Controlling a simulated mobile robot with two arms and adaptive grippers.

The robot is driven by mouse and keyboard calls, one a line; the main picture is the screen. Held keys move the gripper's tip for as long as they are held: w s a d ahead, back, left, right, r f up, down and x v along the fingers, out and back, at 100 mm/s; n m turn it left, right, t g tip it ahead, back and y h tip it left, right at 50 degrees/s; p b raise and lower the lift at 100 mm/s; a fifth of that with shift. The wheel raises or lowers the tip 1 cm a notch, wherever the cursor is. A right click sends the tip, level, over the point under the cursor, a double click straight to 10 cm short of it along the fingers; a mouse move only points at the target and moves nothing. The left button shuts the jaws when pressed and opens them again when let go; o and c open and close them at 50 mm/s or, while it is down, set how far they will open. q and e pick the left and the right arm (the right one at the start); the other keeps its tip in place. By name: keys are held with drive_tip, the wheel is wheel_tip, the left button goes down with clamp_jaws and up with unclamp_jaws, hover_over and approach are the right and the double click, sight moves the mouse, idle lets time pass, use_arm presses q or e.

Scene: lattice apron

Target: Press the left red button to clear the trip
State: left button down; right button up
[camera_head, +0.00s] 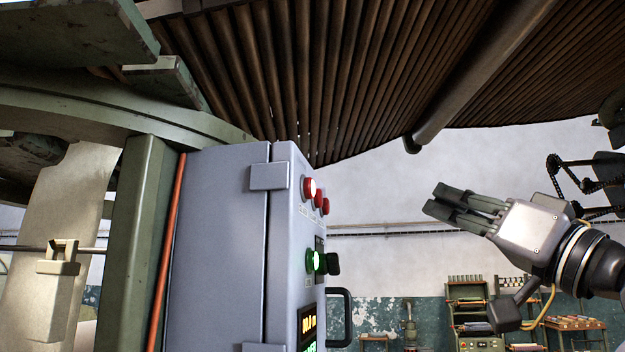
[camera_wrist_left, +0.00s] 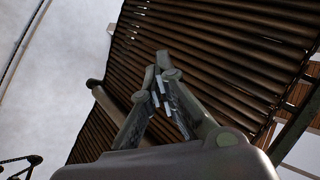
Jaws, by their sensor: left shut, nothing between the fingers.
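A grey control cabinet (camera_head: 218,240) stands left of centre in the head view, its panel face seen at a steep angle. The left red button (camera_head: 309,189) is near the panel's top and has a bright glint. More red (camera_head: 323,204) shows just right of it, overlapped by the angle. A lit green button (camera_head: 314,261) and a black knob (camera_head: 333,264) sit lower. My left gripper (camera_head: 440,202) is in free air right of the panel, clear of the buttons, its fingers pointing left. In the left wrist view its fingertips (camera_wrist_left: 160,78) are together and empty; no button shows there.
A black handle (camera_head: 341,318) sticks out from the cabinet's lower panel. A brown slatted apron (camera_head: 300,75) hangs overhead with a dark bar (camera_head: 470,80) below it. A green frame post (camera_head: 140,240) stands left. Free air lies between panel and gripper.

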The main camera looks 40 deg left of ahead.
sight(308, 188)
use_arm(q)
drive_tip(key=s+r+n+g, duration=0.2)
drive_tip(key=s+n+g, duration=0.1)
drive_tip(key=s, duration=0.3)
drive_tip(key=shift+a+r, duration=0.15)
drive_tip(key=shift+r, duration=0.25)
drive_tip(key=shift+w, duration=0.15)
drive_tip(key=shift+a, duration=0.1)
drive_tip(key=s+a+b, duration=0.3)
drive_tip(key=s+a, duration=0.1)
drive_tip(key=a, duration=0.3)
drive_tip(key=shift+s+a+b, duration=0.2)
drive_tip(key=shift+s+b, duration=0.1)
drive_tip(key=shift+s, duration=0.05)
idle(0.7)
drive_tip(key=shift+s+a, duration=0.25)
drive_tip(key=shift+a, duration=0.1)
